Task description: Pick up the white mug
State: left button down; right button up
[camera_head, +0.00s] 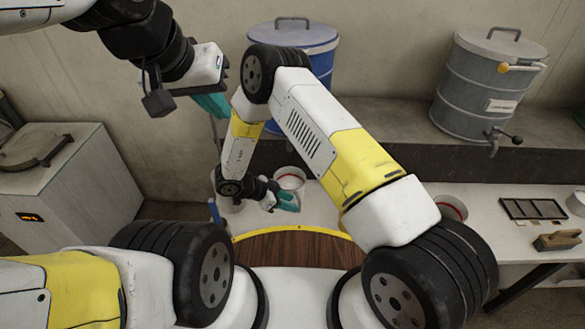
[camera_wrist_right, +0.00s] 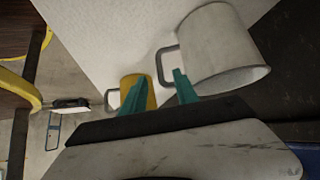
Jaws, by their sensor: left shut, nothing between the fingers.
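The white mug (camera_wrist_right: 222,48) is large in the right wrist view, upside down in the picture, with its handle (camera_wrist_right: 160,68) toward the picture's left. In the head view, a white round vessel (camera_head: 290,178) just behind my right gripper (camera_head: 287,201) looks like this mug. In the wrist view, my right gripper (camera_wrist_right: 157,90) is open, its teal fingers apart. One fingertip overlaps the handle's edge; I cannot tell whether they touch. My left gripper (camera_head: 212,104) is shut and empty, raised at the upper left.
A yellow mug (camera_wrist_right: 138,92) shows beyond the fingers. A red-rimmed white vessel (camera_head: 451,207) is partly hidden by my right arm. A blue barrel (camera_head: 318,62) and grey drum (camera_head: 490,85) stand behind. A brush (camera_head: 557,240) lies right. The brown round table (camera_head: 295,247) is clear.

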aim_at(299, 212)
jog(key=x, duration=0.5)
jog(key=shift+w+d+f, duration=0.15)
jog(key=shift+d+f, duration=0.05)
jog(key=shift+f, duration=0.05)
grip_shut()
dwell(1.2)
